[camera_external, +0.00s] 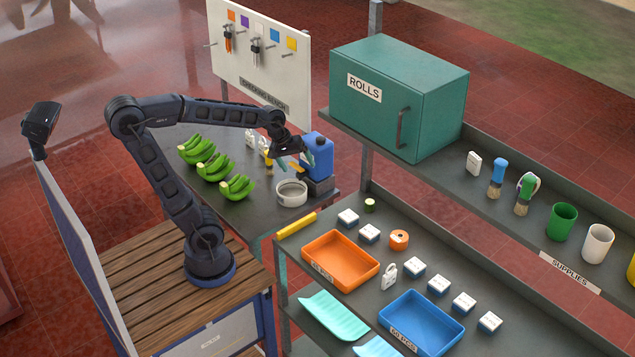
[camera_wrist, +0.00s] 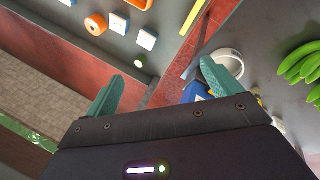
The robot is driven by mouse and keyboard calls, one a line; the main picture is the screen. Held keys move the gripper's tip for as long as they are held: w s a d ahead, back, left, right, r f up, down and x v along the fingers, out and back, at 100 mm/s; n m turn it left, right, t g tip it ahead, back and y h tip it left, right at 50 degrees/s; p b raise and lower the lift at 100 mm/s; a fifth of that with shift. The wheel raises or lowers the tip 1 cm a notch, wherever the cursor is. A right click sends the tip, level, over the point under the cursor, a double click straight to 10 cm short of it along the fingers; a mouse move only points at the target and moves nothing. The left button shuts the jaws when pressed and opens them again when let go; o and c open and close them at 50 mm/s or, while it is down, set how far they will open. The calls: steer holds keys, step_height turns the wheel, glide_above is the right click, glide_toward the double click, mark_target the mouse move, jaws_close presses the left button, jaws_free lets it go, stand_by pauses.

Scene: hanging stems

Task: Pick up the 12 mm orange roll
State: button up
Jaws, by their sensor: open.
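An orange roll (camera_external: 398,239) lies on the grey shelf, just right of the orange tray, and it also shows at the upper left of the wrist view (camera_wrist: 96,24). No width marking on it can be read.
White boxes (camera_external: 369,233) stand around the roll, with a small green roll (camera_external: 370,205) behind. An orange tray (camera_external: 341,259), white padlock (camera_external: 388,276) and blue tray (camera_external: 421,322) are near. A teal cabinet (camera_external: 430,95) stands higher.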

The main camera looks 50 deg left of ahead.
steer(key=w+d+f+n+g+h, duration=0.1)
steer(key=w+d+f+n, duration=0.3)
steer(key=d, duration=0.3)
steer(key=w+d+f+n, duration=0.2)
steer(key=w+d+n, duration=0.2)
steer(key=w+d, duration=0.2)
steer(key=n, duration=1.1)
glide_toward(399, 236)
steer(key=shift+x, duration=5.3)
steer(key=shift+y, duration=0.3)
steer(key=c, duration=1.1)
steer(key=shift+c, duration=0.2)
